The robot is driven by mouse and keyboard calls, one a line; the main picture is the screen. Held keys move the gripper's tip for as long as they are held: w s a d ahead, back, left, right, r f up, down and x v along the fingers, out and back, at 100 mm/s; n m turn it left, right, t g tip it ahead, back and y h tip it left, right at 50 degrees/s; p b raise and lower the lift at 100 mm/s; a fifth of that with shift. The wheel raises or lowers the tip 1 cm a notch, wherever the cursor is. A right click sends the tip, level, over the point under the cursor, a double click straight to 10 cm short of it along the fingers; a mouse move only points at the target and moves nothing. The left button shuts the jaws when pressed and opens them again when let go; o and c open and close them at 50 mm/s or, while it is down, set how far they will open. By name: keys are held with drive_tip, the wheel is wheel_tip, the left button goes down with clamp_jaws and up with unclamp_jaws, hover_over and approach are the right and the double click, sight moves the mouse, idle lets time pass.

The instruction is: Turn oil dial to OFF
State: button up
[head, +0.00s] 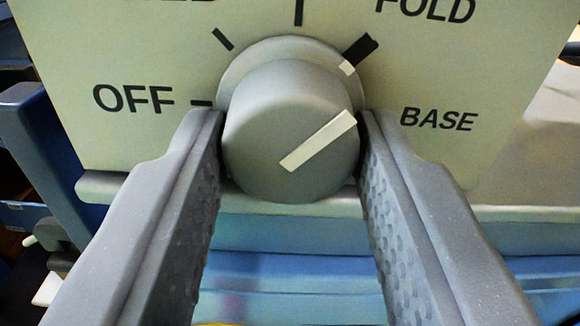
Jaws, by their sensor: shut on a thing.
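The oil dial (285,125) is a grey round knob on a cream panel (120,45), in the middle of the head view. A white pointer line on its face slants up to the right, and a white mark on its rim sits by the thick black tick near FOLD. The OFF label (133,98) with its short tick is to the left of the knob. The BASE label (438,119) is to the right. My gripper (290,150) is shut on the knob, one grey finger on its left side and one on its right.
A blue surface (290,270) lies below the panel, behind my fingers. A blue upright part (50,140) stands to the left of the panel. A pale surface (545,145) lies to the right. The panel's top labels are cut off by the frame.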

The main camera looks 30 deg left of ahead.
drive_tip(key=n+b, duration=0.5)
drive_tip(key=n, duration=0.1)
drive_tip(key=shift+n, duration=0.4)
drive_tip(key=n+b, duration=0.2)
drive_tip(key=shift+n, duration=0.4)
drive_tip(key=n+b, duration=0.2)
drive_tip(key=n, duration=0.2)
drive_tip(key=shift+n+b, duration=0.3)
drive_tip(key=shift+b, duration=0.1)
drive_tip(key=n+b, duration=0.3)
drive_tip(key=n, duration=0.3)
drive_tip(key=shift+a, duration=0.15)
drive_tip(key=n+b, duration=0.2)
drive_tip(key=n, duration=0.4)
drive_tip(key=shift+b, duration=0.3)
drive_tip(key=o, duration=1)
drive_tip(key=shift+w+r, duration=0.1)
drive_tip(key=shift+r, duration=0.05)
